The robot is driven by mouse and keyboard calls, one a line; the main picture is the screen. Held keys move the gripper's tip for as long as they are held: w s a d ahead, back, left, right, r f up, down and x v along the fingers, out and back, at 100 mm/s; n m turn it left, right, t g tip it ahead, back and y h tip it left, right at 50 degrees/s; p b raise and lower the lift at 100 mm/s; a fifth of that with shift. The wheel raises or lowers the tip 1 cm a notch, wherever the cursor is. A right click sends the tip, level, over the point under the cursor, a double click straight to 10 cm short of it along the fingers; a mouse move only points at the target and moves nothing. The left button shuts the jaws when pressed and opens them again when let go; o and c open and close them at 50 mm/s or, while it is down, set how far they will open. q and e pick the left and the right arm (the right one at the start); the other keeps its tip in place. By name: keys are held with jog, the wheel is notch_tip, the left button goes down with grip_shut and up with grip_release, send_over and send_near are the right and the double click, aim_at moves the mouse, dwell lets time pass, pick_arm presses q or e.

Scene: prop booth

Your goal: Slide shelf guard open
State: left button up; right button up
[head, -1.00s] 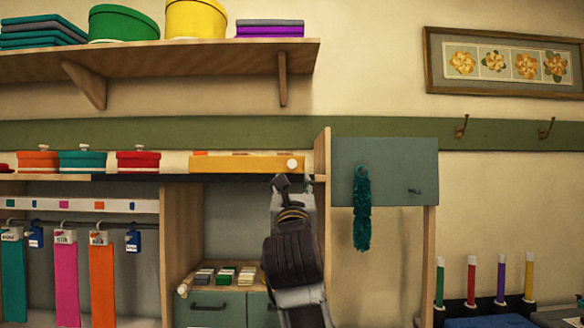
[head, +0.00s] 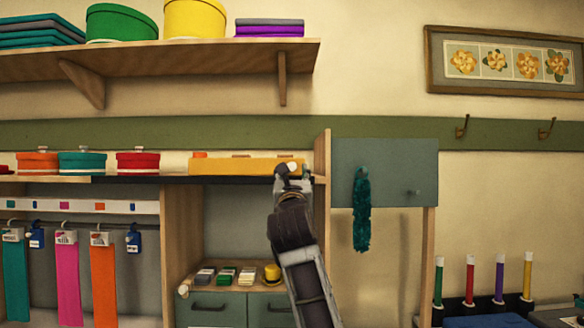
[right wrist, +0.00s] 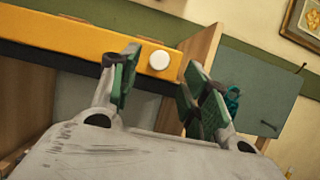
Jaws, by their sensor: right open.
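The shelf guard is a yellow-orange bar (head: 232,167) along the front of the shelf, with a round white knob (head: 291,166) at its right end. In the right wrist view the bar (right wrist: 60,38) runs in from the left and its knob (right wrist: 160,60) shows between my fingertips. My right gripper (head: 293,173) is open, with a finger on each side of the knob and a visible gap to each. The fingers partly cover the knob in the head view. Whether the fingertips reach past the knob is hard to tell. My left gripper is not in view.
A wooden upright (head: 322,180) stands just right of the knob, with a grey-green panel (head: 400,165) and a hanging teal strand (head: 361,215) beyond it. A red round box (head: 138,163) sits left of the guard. A yellow container (head: 272,272) stands below.

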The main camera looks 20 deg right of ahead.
aim_at(292, 167)
jog(key=shift+p+x, duration=0.55)
jog(key=shift+x, duration=1.95)
grip_shut()
